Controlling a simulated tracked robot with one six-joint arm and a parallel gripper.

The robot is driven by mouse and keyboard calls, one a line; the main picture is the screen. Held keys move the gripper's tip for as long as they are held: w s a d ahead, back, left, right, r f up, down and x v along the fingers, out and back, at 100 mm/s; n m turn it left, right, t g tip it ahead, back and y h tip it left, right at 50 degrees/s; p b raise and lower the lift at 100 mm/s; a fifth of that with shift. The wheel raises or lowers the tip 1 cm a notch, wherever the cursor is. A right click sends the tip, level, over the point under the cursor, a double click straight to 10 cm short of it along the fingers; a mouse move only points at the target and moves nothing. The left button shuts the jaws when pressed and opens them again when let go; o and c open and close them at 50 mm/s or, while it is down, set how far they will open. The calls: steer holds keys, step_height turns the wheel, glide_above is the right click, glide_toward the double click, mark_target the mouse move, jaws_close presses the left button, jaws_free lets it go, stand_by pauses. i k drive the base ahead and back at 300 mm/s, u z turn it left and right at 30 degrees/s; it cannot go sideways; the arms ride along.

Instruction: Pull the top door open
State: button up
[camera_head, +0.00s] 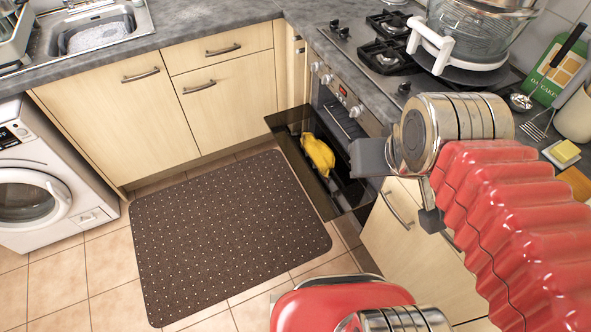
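The oven (335,112) is built in below the hob, with knobs and a display on its front. A dark, glossy door panel (289,130) extends from the oven front towards the left and looks lowered open. I cannot tell for certain whether it is the top door. A yellow item (318,155), perhaps a cloth or mitt, lies on or against the dark panel. My gripper (402,188) is in front of and to the right of the oven, with its two grey fingers apart and nothing seen between them.
A dark dotted mat (225,230) lies on the tiled floor. A washing machine (45,185) stands at left. Cupboards (120,110) run below the counter. A drawer unit (410,240) sits below my gripper.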

mark_target(320, 165)
steer(key=u, duration=1.6)
steer(key=i, duration=0.95)
steer(key=u, duration=0.05)
